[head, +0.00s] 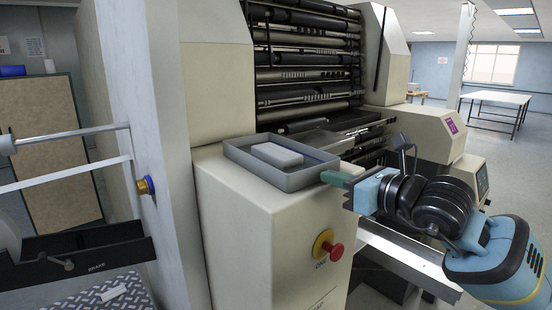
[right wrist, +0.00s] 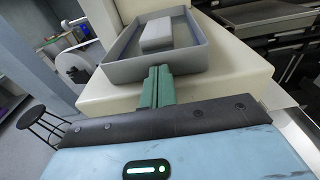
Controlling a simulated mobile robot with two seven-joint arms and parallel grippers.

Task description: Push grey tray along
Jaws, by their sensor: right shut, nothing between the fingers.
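The grey tray (head: 290,180) sits on top of the cream machine cabinet in the head view, with a white block (head: 277,154) lying inside it. The tray (right wrist: 118,72) also fills the upper middle of the right wrist view, with the white block (right wrist: 157,36) in it. My right gripper (head: 330,177) has its green fingers shut and empty at the tray's right near corner. In the right wrist view the fingertips (right wrist: 158,72) are at the tray's near wall; they look in contact or very close. My left gripper is not in view.
The cream cabinet (head: 240,235) has a red stop button (head: 335,250) on its front. Dark rollers (head: 305,75) stand behind the tray. A pale upright panel (head: 155,90) is to the left. A metal rail (head: 400,255) runs below my right arm.

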